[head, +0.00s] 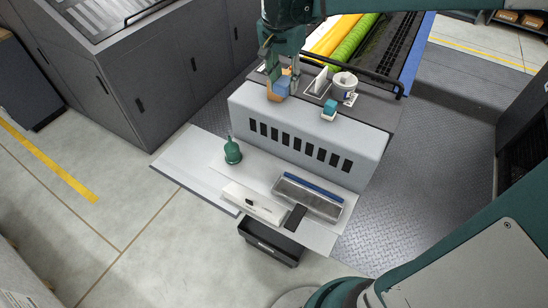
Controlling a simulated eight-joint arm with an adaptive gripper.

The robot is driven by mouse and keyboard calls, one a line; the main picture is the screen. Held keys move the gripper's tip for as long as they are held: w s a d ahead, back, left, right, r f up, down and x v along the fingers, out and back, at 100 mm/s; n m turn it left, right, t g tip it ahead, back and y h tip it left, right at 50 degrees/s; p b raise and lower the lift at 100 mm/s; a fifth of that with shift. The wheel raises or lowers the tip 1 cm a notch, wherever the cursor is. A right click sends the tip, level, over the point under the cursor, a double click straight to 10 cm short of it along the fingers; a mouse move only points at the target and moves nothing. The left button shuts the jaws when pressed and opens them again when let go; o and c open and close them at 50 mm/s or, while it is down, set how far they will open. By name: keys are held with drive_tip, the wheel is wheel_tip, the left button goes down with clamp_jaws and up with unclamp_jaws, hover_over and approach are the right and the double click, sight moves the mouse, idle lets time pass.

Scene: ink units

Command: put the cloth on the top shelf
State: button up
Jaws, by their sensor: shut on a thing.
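My gripper (281,76), teal, is at the top centre over the left end of the grey unit's upper surface. It is shut on a small folded-looking blue and tan thing, which I take to be the cloth (282,88). The cloth is partly hidden by the fingers. I cannot tell whether it touches the surface below. The top shelf (305,106) appears to be the flat top of the grey slotted unit, above a lower white shelf (190,160).
A teal and white block (329,110), a white cup-like container (344,83) and a white card (319,80) are right of my gripper. Below are a green bottle (232,152), a white box (254,203), a blue-edged tray (308,196) and a black bin (270,243). Yellow and green rollers (352,40) lie behind.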

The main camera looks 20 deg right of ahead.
drive_tip(key=s+a+b, duration=0.2)
drive_tip(key=a, duration=0.6)
hover_over(260, 170)
wheel_tip(260, 170, down, 27)
drive_tip(key=shift+s+a+b, duration=0.15)
drive_tip(key=shift+a+b, duration=0.05)
drive_tip(key=shift+b, duration=0.2)
drive_tip(key=shift+f, duration=0.15)
drive_tip(key=shift+f+b, duration=0.55)
drive_tip(key=shift+f, duration=2.2)
drive_tip(key=shift+f+b, duration=0.4)
drive_tip(key=shift+f, duration=1.7)
drive_tip(key=shift+f, duration=0.15)
